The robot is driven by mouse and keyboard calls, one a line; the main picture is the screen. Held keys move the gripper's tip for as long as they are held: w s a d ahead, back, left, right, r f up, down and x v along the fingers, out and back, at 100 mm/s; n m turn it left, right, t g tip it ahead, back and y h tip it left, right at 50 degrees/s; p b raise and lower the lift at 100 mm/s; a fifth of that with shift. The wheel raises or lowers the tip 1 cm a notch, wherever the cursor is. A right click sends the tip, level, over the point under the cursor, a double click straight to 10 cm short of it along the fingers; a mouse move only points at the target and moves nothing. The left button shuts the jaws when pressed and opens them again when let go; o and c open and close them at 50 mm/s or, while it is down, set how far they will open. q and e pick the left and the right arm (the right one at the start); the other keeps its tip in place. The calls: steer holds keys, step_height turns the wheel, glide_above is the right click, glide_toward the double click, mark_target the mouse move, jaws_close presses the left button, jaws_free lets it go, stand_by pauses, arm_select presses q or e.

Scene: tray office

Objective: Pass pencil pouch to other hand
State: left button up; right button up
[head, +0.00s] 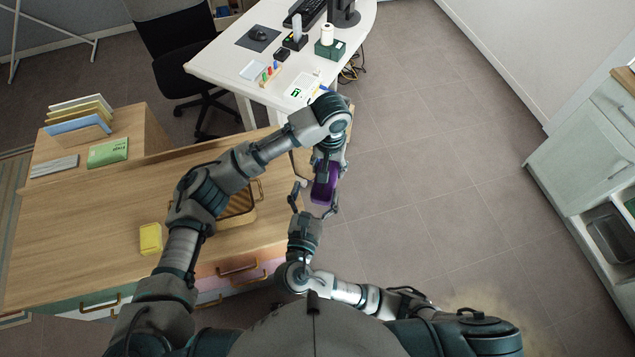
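The purple pencil pouch (325,184) hangs in the air just off the right end of the wooden desk. My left gripper (328,160) reaches down from above and is shut on the pouch's upper end; its fingers are partly hidden. My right gripper (314,200) comes up from below. Its fingers are spread apart, one to the left of the pouch and one by its lower end. I cannot tell whether either finger touches the pouch.
The wooden desk (80,230) holds a brown tray (236,215) under my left arm, a yellow block (150,239), a green book (108,152) and a file rack (78,124). A white desk (225,65) stands behind. Floor to the right is clear.

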arm_select(q)
steer(key=shift+a, duration=0.1)
steer(key=shift+c, duration=0.5)
arm_select(e)
steer(key=v, duration=1)
steer(key=shift+r, duration=0.1)
